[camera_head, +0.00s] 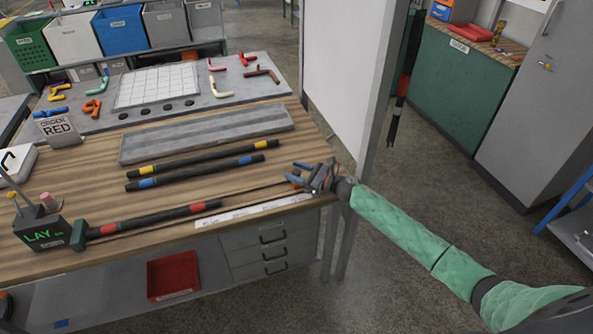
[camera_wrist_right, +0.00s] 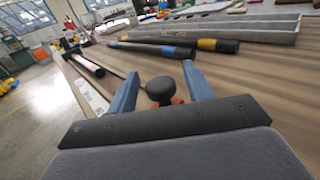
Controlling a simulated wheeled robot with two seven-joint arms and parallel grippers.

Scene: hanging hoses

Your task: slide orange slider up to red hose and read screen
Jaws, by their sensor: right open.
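The orange slider (camera_head: 297,181) is at the right end of a thin dark rail on the wooden table. In the right wrist view, its round black knob (camera_wrist_right: 160,88) shows with orange beneath. My right gripper (camera_head: 312,178) is open, with a blue finger on each side of the knob and gaps between. The red hose (camera_head: 155,217), black with red bands, lies to the left along the rail, its left end at a green block. The screen (camera_head: 43,235) on a dark box at lower left shows "LAY" in green; smaller text is unreadable. My left gripper is not in view.
A blue-banded hose (camera_head: 200,167) and a yellow-banded hose (camera_head: 208,158) lie farther back, before a grey trough (camera_head: 207,134). A white scale strip (camera_head: 252,211) lies along the front edge. A sign (camera_head: 58,128) reads "ORDER RED". A white panel (camera_head: 345,70) stands beyond the right end.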

